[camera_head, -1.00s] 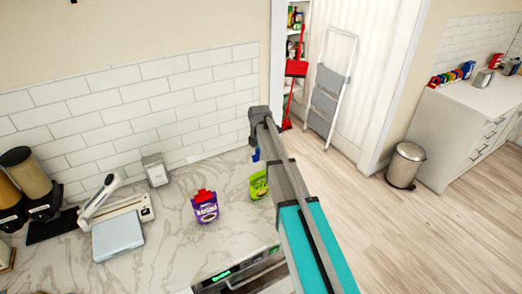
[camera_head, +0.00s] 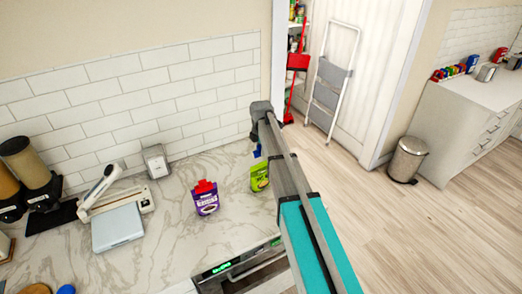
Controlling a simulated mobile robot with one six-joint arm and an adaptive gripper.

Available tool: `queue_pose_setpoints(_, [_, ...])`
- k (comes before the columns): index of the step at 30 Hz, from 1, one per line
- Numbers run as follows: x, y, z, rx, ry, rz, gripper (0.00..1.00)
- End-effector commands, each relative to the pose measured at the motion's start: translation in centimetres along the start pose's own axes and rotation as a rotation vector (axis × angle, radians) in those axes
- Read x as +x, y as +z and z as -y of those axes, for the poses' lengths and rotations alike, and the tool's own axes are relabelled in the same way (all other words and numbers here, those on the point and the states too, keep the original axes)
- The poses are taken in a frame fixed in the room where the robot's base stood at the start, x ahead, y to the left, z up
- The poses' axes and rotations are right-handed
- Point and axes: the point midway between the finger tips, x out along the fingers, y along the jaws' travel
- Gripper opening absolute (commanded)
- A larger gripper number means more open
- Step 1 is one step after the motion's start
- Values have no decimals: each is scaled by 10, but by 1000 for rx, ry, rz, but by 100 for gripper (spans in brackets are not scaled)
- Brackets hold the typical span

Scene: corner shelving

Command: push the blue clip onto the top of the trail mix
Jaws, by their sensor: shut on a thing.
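A green bag (camera_head: 259,177), which looks like the trail mix, stands on the marble counter, its right side hidden by my arm. A small blue piece (camera_head: 257,152), likely the blue clip, shows just above the bag's top, at the left edge of my arm. It is mostly hidden, and I cannot tell whether it touches the bag. My gripper is hidden behind my arm, so its fingers do not show.
A purple bag with a red clip (camera_head: 205,197) stands left of the green bag. A flat grey-blue device (camera_head: 117,230), a white sealer-like device (camera_head: 118,203), a metal dispenser (camera_head: 156,162) and dark-based canisters (camera_head: 28,163) stand further left. The tiled wall (camera_head: 150,100) is behind.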

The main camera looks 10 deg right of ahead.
Motion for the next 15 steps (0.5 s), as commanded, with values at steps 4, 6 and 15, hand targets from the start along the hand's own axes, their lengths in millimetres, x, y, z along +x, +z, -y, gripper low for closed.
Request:
queue_pose_setpoints(4, [15,-1,0,-1,0,0,4])
queue_pose_setpoints(6, [19,-1,0,-1,0,0,4])
queue_pose_setpoints(15, [33,-1,0,-1,0,0,4])
